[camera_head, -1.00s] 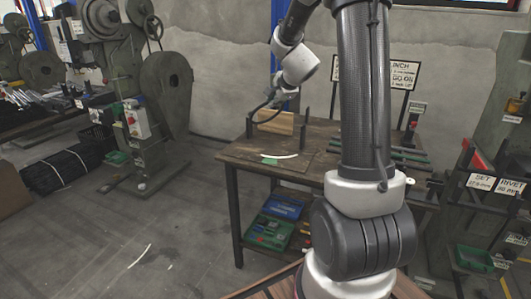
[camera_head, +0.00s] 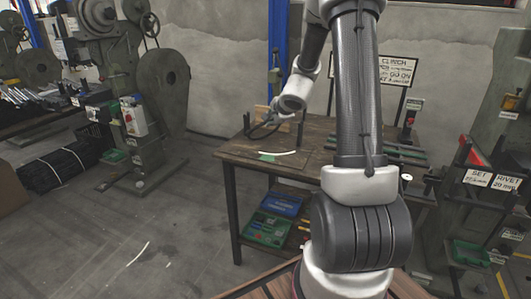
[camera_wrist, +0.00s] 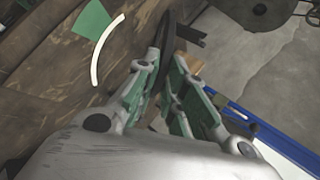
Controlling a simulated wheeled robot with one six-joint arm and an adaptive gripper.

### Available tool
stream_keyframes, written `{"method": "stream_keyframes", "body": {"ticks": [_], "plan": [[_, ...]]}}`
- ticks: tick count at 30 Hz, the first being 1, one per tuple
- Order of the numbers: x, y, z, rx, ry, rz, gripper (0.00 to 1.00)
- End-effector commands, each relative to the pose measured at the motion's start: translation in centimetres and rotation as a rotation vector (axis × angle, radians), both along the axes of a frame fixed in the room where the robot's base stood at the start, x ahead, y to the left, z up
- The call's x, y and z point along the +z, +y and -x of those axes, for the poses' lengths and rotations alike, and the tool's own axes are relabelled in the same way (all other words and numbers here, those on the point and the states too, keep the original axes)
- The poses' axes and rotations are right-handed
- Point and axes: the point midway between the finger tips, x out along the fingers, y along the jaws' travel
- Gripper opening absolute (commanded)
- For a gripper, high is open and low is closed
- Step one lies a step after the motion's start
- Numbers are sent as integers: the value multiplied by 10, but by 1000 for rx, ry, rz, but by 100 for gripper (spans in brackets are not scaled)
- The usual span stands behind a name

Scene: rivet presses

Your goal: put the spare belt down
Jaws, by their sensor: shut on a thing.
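My gripper (camera_wrist: 164,72) is shut on the spare belt, a dark curved band (camera_wrist: 167,36) that runs up between the green-padded fingers in the wrist view. In the head view the belt (camera_head: 258,135) shows as a dark curve just below and left of my gripper (camera_head: 279,117), over the back left of the wooden bench (camera_head: 233,153). I cannot tell whether the belt touches the bench top. Parts of the belt are hidden by the fingers.
A white curved strip (camera_head: 281,154) and a green patch (camera_head: 267,158) lie on the bench front. Dark uprights, one at the right (camera_head: 301,128), and a wooden block (camera_head: 262,112) stand by the gripper. A sign (camera_head: 396,70) stands behind. Green machines flank the bench.

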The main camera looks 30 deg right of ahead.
Motion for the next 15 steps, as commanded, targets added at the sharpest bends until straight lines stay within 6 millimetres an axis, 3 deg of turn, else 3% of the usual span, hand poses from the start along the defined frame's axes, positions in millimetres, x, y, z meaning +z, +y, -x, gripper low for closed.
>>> {"method": "stream_keyframes", "body": {"ticks": [11, 12, 15], "plan": [[-5, 0, 0, 0, -1, 2, 0], [-5, 0, 0, -1, 0, 2, 14], [-5, 0, 0, 0, 0, 1, 26]]}}
